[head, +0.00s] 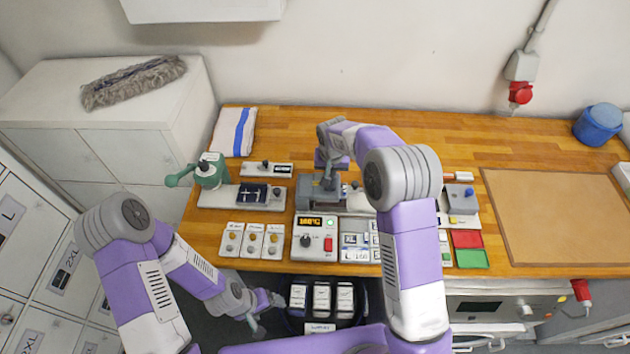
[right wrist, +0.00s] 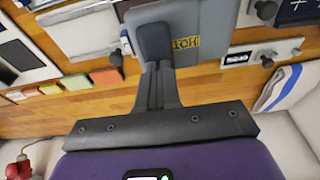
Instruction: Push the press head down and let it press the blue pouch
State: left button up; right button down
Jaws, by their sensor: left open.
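The grey press head (head: 318,192) is at the middle of the bench. In the right wrist view it is a grey block (right wrist: 205,25) with a yellow HOT label. My right gripper (right wrist: 154,45) has its fingers together, with the tips over this block; I cannot tell whether they touch. What lies under the head is hidden. A dark blue piece with white marks (head: 253,193), perhaps the blue pouch, lies flat on a grey plate left of the press. My left gripper (head: 266,310) is open and empty, low in front of the bench.
A control box (head: 316,235) with a lit display stands in front of the press. A green hand tool (head: 208,171) and a striped towel (head: 234,131) are to the left. A dark crate (head: 321,312) is below the front edge. A brown mat (head: 560,215) lies clear at right.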

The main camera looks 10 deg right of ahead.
jog(key=shift+s+f, duration=0.1)
jog(key=shift+f, duration=0.2)
jog(key=shift+r, duration=0.15)
notch_tip(320, 180, up, 13)
jog(key=p, duration=0.6)
jog(key=shift+p, duration=0.35)
dwell(0.5)
dwell(0.5)
